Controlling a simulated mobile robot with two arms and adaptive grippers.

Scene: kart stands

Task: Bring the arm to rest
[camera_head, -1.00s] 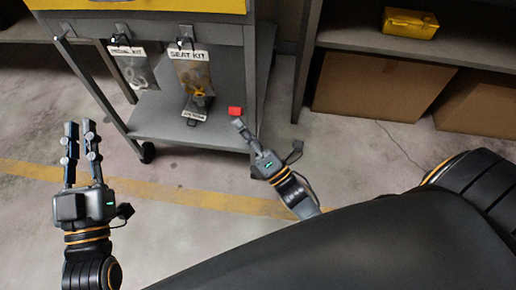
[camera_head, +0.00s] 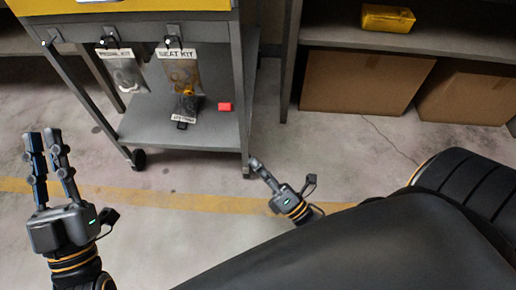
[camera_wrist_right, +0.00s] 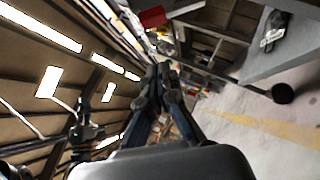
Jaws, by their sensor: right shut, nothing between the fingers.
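My right gripper (camera_head: 256,163) is shut and empty, in front of the cart's right front leg, with clear space to the red block. In the right wrist view its fingers (camera_wrist_right: 162,75) meet at the tips. My left gripper (camera_head: 45,138) is at the left, its two fingers pointing up and apart, with nothing between them. The right arm is partly hidden behind a large black part of my own body.
A grey cart (camera_head: 190,136) with a yellow top stands ahead. Bags labelled pedal kit (camera_head: 125,75) and seat kit (camera_head: 181,75) hang from it. A red block (camera_head: 225,106) lies on its lower shelf. Cardboard boxes (camera_head: 365,82) stand right; floor in front is clear.

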